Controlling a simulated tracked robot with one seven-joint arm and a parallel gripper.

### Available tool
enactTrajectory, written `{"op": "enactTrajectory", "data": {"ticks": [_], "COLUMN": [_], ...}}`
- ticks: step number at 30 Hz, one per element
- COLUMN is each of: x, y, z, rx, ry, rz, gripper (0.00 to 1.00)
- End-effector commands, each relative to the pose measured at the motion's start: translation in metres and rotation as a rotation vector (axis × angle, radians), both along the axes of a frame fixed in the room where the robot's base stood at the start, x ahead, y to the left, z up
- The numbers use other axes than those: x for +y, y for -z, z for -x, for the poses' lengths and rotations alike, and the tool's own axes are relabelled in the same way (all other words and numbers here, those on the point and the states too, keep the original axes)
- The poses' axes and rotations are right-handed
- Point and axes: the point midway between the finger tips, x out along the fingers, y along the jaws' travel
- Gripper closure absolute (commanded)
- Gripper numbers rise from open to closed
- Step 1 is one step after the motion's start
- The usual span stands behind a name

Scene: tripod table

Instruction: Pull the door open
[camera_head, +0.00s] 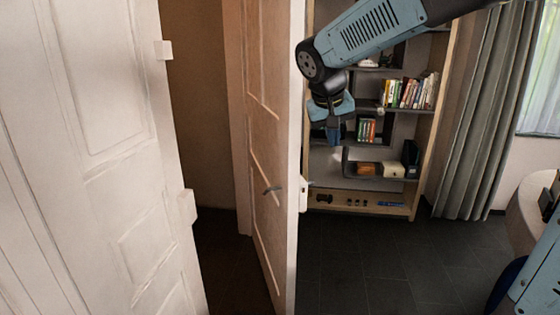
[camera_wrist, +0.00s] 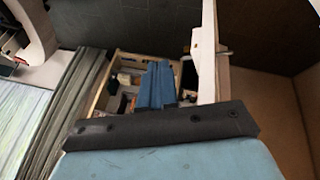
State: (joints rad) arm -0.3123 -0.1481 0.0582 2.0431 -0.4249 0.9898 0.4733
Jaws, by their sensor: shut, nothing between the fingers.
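The panelled door (camera_head: 268,130) stands ajar in the middle of the head view, its narrow white edge turned toward the camera. A dark lever handle (camera_head: 271,190) is on its left face, and a light fitting sits on its edge at about the same height. In the wrist view the door edge (camera_wrist: 208,65) runs upright just right of the fingers. My gripper (camera_head: 335,148) is to the right of the door, above handle height, pointing down. In the wrist view its blue fingers (camera_wrist: 156,85) are together and empty, apart from the door.
A white panelled surface (camera_head: 95,130) fills the left, with a dim brown gap between it and the door. Behind my gripper stands a bookshelf (camera_head: 425,150) with books. A grey curtain (camera_head: 480,120) hangs at right. Dark floor (camera_head: 390,265) is clear right of the door.

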Motion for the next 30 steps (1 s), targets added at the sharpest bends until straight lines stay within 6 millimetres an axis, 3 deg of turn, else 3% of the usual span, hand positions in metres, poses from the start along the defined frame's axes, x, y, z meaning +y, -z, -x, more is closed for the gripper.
{"op": "enactTrajectory", "data": {"ticks": [3, 9, 18, 24, 30], "x": [0.032, 0.088, 0.172, 0.196, 0.193], "y": [0.007, 0.025, 0.058, 0.07, 0.081], "z": [-0.033, -0.081, -0.132, -0.143, -0.151], "rx": [-0.004, -0.028, -0.082, -0.102, -0.103], "ry": [-0.013, -0.028, -0.05, -0.056, -0.054], "rz": [0.037, 0.094, 0.156, 0.17, 0.172], "gripper": [1.0, 1.0, 1.0, 1.0, 1.0]}}
